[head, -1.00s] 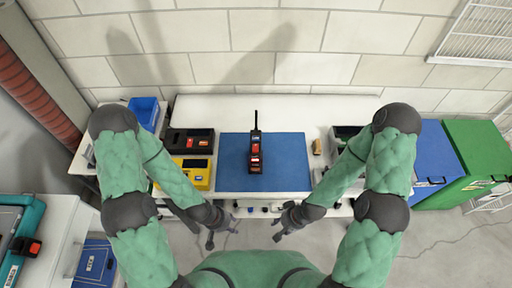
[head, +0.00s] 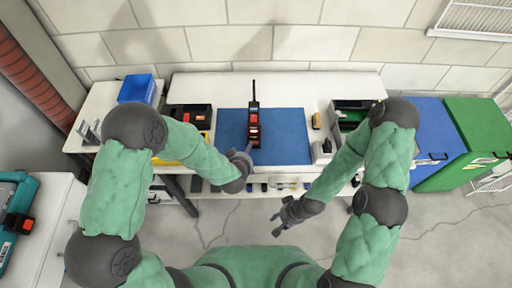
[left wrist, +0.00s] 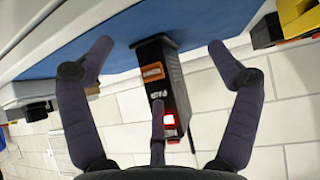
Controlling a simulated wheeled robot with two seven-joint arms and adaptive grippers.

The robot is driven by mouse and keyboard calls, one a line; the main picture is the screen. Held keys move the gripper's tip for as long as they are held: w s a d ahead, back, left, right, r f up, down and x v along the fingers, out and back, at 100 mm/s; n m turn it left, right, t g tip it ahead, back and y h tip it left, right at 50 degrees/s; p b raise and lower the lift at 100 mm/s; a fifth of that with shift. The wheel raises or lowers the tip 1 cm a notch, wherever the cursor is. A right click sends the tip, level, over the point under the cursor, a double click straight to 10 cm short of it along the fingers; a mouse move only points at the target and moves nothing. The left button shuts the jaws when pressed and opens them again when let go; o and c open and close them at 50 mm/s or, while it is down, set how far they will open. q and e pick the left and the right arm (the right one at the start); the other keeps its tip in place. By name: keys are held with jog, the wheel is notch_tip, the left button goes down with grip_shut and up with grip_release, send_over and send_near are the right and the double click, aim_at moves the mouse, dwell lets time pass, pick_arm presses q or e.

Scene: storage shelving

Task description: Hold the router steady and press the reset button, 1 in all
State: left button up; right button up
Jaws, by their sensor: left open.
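The router is a black upright box (head: 253,128) with a thin antenna, red and orange patches on its front, standing on a blue mat (head: 290,150). My right gripper (head: 277,223) looks open and empty, short of the bench.
The white bench (head: 300,83) stands against a block wall. A black bin (head: 190,112) and a partly hidden yellow bin (head: 168,163) are left of the mat. A dark green-lined bin (head: 350,112) is to the right. A blue bin (head: 137,87) stands far left.

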aim_at(256, 127)
pick_arm(q)
jog(key=w+d+r+t+y+b, duration=0.1)
jog(key=w+d+r+t+b, duration=0.15)
jog(key=d+r+t, duration=0.35)
jog(key=shift+g, duration=0.9)
jog(key=b+x, duration=0.1)
jog(key=x, duration=0.2)
jog(key=a+b+x, duration=0.1)
jog(key=x, duration=0.2)
jog(key=b+x, duration=0.2)
jog(key=x, duration=0.1)
jog(key=shift+w+a+r, duration=0.2)
jog(key=shift+w+r, duration=0.05)
jog(key=shift+r, duration=0.05)
pick_arm(e)
notch_tip(256, 127, down, 7)
jog(key=s, duration=0.1)
jog(key=shift+r, duration=0.1)
pick_arm(q)
jog(key=c, duration=1.6)
pick_arm(e)
grip_shut()
